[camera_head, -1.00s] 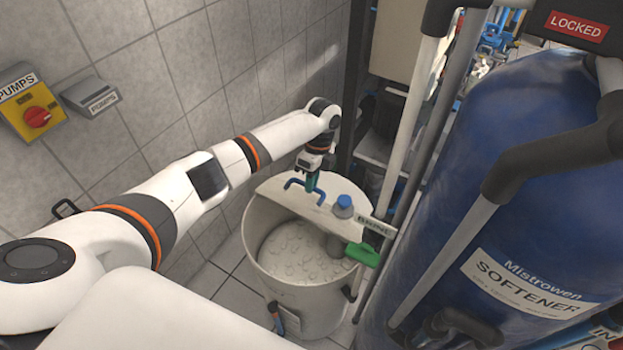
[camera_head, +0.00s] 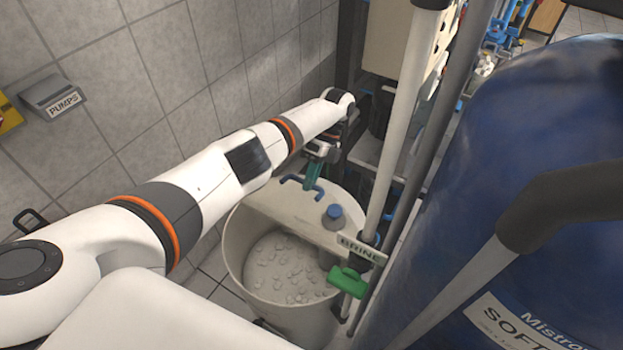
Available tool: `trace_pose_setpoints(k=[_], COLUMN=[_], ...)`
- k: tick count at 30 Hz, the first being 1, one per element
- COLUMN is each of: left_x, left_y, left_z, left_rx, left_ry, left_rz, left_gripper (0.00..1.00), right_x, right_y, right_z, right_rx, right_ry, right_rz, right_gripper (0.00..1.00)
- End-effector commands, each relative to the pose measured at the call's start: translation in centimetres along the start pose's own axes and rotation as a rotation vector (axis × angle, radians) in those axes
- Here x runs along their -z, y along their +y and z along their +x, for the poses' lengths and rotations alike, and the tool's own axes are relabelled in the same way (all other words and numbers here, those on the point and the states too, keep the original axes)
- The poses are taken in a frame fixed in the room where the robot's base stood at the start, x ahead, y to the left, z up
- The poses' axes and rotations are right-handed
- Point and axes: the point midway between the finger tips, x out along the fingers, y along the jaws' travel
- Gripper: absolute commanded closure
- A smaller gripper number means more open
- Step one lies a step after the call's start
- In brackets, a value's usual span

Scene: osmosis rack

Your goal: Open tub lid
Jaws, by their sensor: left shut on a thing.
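The white brine tub (camera_head: 238,253) stands on the tiled floor. Its front part is open and shows whitish lumps inside. My left gripper (camera_head: 316,184) reaches down from behind and is shut on the blue handle. The fingertips are small and partly hidden in this view. My right gripper is not in view.
A pipe with a BRINE tag and a green valve handle (camera_head: 347,282) runs close at the tub's right. The large blue softener tank (camera_head: 540,130) and grey pipes crowd the right. A tiled wall (camera_head: 150,90) with a PUMPS box (camera_head: 55,97) is at the left.

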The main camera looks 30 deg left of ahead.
Motion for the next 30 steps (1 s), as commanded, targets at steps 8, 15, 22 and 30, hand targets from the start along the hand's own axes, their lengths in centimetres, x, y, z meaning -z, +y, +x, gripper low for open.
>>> trace_pose_setpoints(k=[8, 15, 22, 30], left_x=[0.0, 0.1, 0.1, 0.1], left_y=[0.1, 0.0, -0.6, -3.5], left_z=[0.8, 0.5, -0.5, -4.3], left_rx=[0.011, 0.007, 0.004, 0.005], left_ry=[-0.001, -0.001, -0.001, 0.000], left_rz=[-0.004, -0.002, -0.002, -0.003], left_gripper=[0.78, 0.66, 0.66, 0.66], right_x=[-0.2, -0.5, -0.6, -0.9], right_y=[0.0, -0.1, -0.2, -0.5], right_z=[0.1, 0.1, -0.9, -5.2], right_rx=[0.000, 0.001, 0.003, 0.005], right_ry=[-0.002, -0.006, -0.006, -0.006], right_rz=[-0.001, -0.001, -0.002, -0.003], right_gripper=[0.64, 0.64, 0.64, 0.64])
